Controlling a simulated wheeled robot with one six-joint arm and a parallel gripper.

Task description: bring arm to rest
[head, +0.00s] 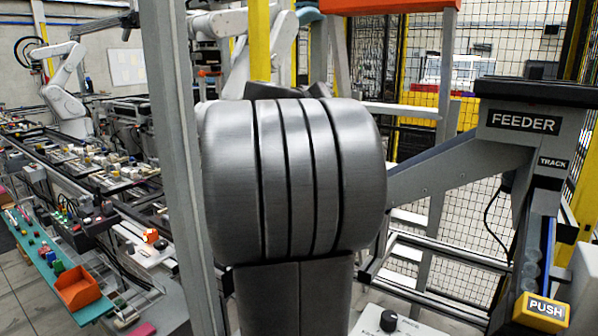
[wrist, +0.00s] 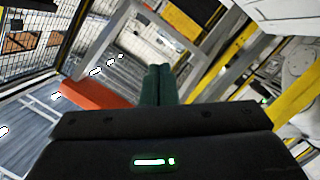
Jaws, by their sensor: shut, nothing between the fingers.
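My arm fills the middle of the head view as a large grey ribbed joint (head: 295,180), with a grey link below it. My gripper (wrist: 158,72) shows in the wrist view as two dark green fingers side by side, closed together with nothing between them. They point away into open space among frames. The gripper does not show clearly in the head view; the arm's joint hides what lies behind it.
A feeder (head: 520,122) with a yellow push block (head: 541,310) stands at the right. A grey post (head: 172,140) rises just left of my arm. A long conveyor line (head: 90,170) and an orange bin (head: 77,287) lie left. An orange beam (wrist: 92,94) is left of the fingers.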

